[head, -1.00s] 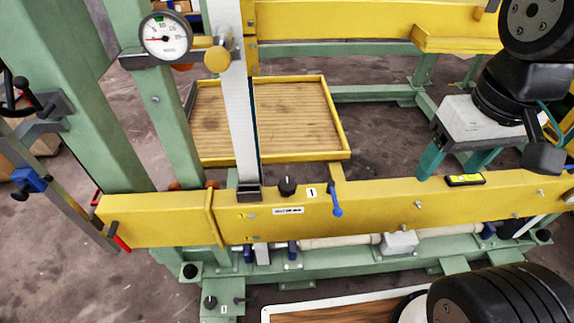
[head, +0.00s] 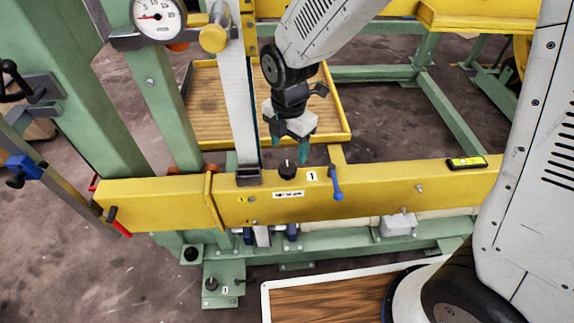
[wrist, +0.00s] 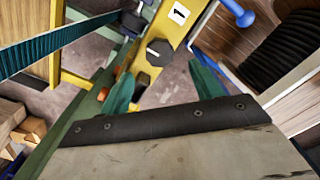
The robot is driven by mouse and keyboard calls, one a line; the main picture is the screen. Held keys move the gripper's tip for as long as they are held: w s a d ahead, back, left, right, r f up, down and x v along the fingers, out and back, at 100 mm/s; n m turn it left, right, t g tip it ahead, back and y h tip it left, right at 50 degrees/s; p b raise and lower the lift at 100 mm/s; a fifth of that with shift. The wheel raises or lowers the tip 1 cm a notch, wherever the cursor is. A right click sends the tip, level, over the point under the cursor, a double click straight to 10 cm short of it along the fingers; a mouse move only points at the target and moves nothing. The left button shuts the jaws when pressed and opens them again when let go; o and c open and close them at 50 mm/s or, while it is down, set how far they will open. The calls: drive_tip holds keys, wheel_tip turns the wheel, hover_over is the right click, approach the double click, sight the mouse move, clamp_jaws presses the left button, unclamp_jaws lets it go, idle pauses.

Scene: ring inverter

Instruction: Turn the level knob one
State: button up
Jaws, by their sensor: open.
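A black knob (head: 288,171) with a white pointer line sits on top of the yellow beam (head: 385,186), beside a white label marked 1 (head: 312,176). The knob also shows in the wrist view (wrist: 158,52), ahead of and between my fingertips, with its label (wrist: 180,12) above it. My gripper (head: 290,153) points down just above and behind the knob in the head view. Its teal fingers are apart with nothing between them, and it also shows in the wrist view (wrist: 164,78). I see no contact with the knob.
A blue lever (head: 336,184) hangs just right of the knob. An upright white strip (head: 238,105) rises close on its left, with a dial gauge (head: 157,16) above. Another black knob (head: 211,284), also by a 1 label, sits low on the green frame.

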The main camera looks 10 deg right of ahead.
sight(287, 167)
wheel_tip(287, 167, down, 8)
drive_tip(key=shift+a+f, duration=0.1)
drive_tip(key=shift+a, duration=0.05)
idle(0.3)
drive_tip(key=c, duration=1)
